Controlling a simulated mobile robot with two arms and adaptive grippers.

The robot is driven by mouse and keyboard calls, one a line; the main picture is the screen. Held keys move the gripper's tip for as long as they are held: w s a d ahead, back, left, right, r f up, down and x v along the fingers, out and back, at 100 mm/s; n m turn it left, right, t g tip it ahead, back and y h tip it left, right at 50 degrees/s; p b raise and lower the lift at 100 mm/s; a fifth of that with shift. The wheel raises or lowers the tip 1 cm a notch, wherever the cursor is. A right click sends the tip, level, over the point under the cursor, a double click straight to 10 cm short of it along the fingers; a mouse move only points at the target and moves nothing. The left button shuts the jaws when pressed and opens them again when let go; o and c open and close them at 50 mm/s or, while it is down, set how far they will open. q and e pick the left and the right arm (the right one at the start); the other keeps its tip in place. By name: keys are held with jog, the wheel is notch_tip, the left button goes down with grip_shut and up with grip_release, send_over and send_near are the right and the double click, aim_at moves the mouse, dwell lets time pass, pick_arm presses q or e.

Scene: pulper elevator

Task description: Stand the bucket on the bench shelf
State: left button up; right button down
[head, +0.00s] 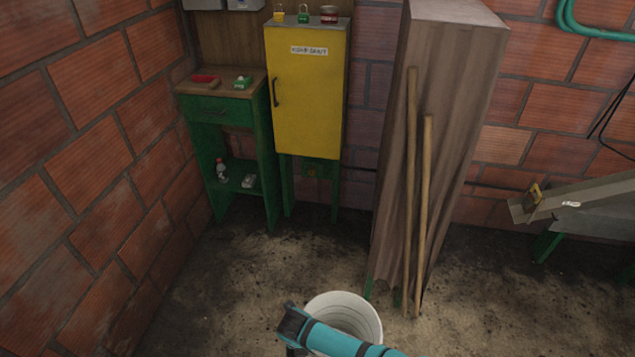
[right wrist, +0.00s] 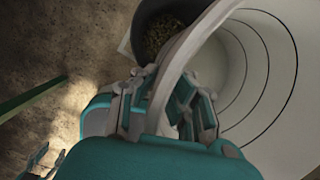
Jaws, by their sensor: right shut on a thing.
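The white bucket (head: 358,302) shows at the bottom of the head view, upright, partly hidden behind my teal arm. In the right wrist view its pale ringed wall (right wrist: 283,60) fills the right side. My right gripper (right wrist: 172,100) is shut on a curved white band of the bucket; I cannot tell whether this is handle or rim. The green bench (head: 228,108) stands against the back wall at the left. Its low shelf (head: 232,186) carries a small bottle (head: 221,170) and a small grey item (head: 249,181).
A yellow cabinet (head: 308,95) stands right of the bench. A tall brown board-like column (head: 440,110) has two wooden poles (head: 424,200) leaning on it. A grey chute (head: 580,205) is at the right. The stained floor (head: 240,265) before the bench is clear.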

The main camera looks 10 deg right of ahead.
notch_tip(320, 180, down, 6)
jog(key=w+t+b, duration=0.3)
jog(key=t+b, duration=0.3)
jog(key=b, duration=0.6)
jog(key=w+d+r, duration=0.1)
jog(key=d+r, duration=0.1)
jog(key=r, duration=0.2)
jog(key=w+d+r+m+p, duration=0.1)
jog(key=w+d+r, duration=0.1)
jog(key=d+r, duration=0.1)
jog(key=w+d+r+m, duration=0.1)
jog(key=w+d+r, duration=0.1)
jog(key=r, duration=0.3)
jog(key=shift+d+p, duration=0.15)
jog(key=shift+p, duration=0.15)
notch_tip(320, 180, up, 18)
jog(key=p, duration=0.2)
send_over(328, 298)
jog(key=s+d, duration=0.3)
jog(key=d, duration=0.4)
jog(key=s+d+r, duration=0.2)
jog(key=s+r, duration=0.1)
jog(key=r, duration=0.2)
jog(key=s+d+r+n+p, duration=0.1)
jog(key=s+r, duration=0.2)
jog(key=r, duration=0.2)
jog(key=shift+d+r+n+y, duration=0.3)
jog(key=shift+d+r+y, duration=0.05)
jog(key=shift+y, duration=0.05)
